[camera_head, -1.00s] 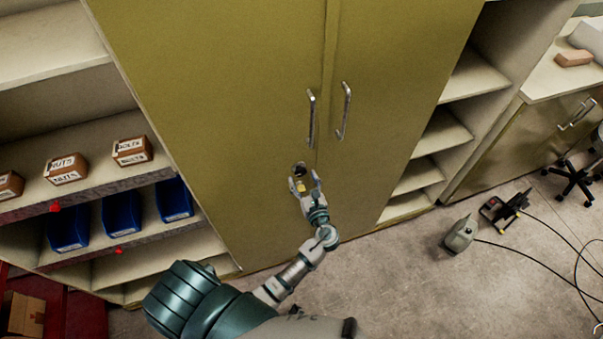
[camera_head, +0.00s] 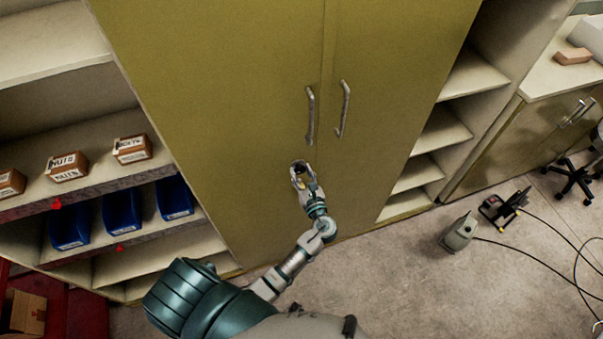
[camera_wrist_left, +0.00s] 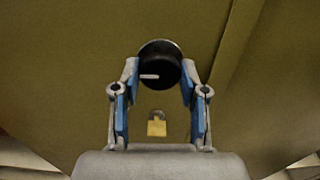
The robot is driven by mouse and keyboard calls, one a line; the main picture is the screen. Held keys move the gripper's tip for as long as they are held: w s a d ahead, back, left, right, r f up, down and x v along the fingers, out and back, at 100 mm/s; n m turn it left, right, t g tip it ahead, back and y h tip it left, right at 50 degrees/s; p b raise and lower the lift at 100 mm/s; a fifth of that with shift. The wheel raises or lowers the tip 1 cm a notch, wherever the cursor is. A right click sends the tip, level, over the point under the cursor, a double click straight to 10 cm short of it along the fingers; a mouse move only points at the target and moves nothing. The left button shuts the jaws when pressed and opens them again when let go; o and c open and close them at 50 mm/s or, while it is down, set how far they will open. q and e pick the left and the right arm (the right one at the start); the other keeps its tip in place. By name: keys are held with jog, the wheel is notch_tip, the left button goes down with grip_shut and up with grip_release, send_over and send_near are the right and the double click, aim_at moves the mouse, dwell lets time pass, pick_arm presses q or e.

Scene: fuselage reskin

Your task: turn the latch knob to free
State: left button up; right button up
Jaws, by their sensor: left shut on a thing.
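The latch knob (camera_wrist_left: 160,68) is round and black with a white mark that points left in the left wrist view. It sits on the left door of a closed yellow-green cabinet (camera_head: 225,90), below the door handles. My left gripper (camera_head: 302,170) is at the knob, and its fingertips (camera_wrist_left: 160,75) are shut on the knob's two sides. In the head view the fingers hide most of the knob. A small brass padlock (camera_wrist_left: 157,124) shows below the knob, between the fingers. My right gripper is not in view.
Two metal bar handles (camera_head: 311,115) (camera_head: 343,108) stand out from the doors above my left gripper. Open shelves with blue bins (camera_head: 122,211) and brown labelled boxes (camera_head: 67,167) are at the left. A grey-green machine (camera_head: 459,233) with cables lies on the floor at the right.

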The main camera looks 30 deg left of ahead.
pick_arm(q)
jog(key=shift+n, duration=0.3)
jog(key=n+b, duration=0.1)
jog(key=n, duration=0.2)
jog(key=shift+n, duration=0.4)
jog(key=n+b, duration=0.2)
jog(key=n, duration=0.1)
jog(key=shift+n, duration=0.3)
jog(key=n+b, duration=0.3)
jog(key=n, duration=0.1)
jog(key=shift+f, duration=0.1)
jog(key=n+b, duration=0.3)
jog(key=n, duration=0.2)
jog(key=shift+b, duration=0.35)
jog(key=shift+n, duration=0.3)
